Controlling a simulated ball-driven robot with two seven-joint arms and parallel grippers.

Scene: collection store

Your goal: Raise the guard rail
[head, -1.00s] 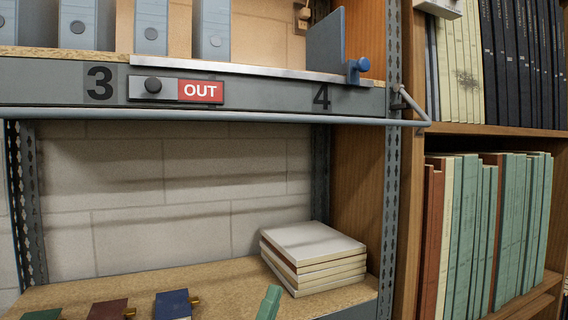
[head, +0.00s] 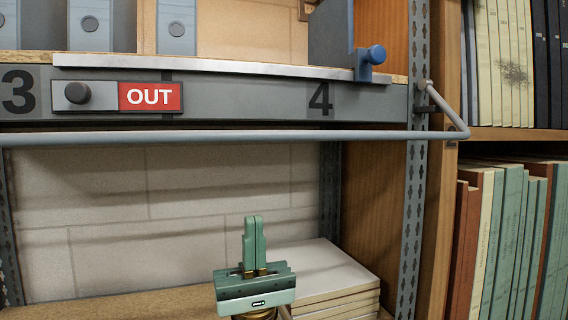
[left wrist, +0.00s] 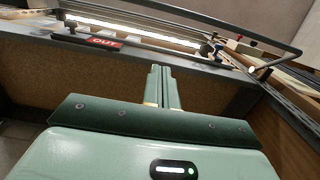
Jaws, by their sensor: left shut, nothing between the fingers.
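The guard rail (head: 230,136) is a grey bar across the front of the upper shelf edge. It hangs low, just below the shelf face, with a bent end arm pivoted at the right post. In the left wrist view the rail (left wrist: 190,18) crosses the top. My left gripper (head: 254,220) is green, points up and is shut and empty. It is below the rail, apart from it, in front of the lower bay. In the left wrist view its fingers (left wrist: 162,70) lie together. My right gripper is not in view.
The shelf face bears a red OUT sign (head: 150,97) with a black knob (head: 77,92). A blue divider clamp (head: 371,60) stands on the upper shelf. A stack of pale books (head: 330,275) lies behind my left gripper. Upright books (head: 510,235) fill the right case.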

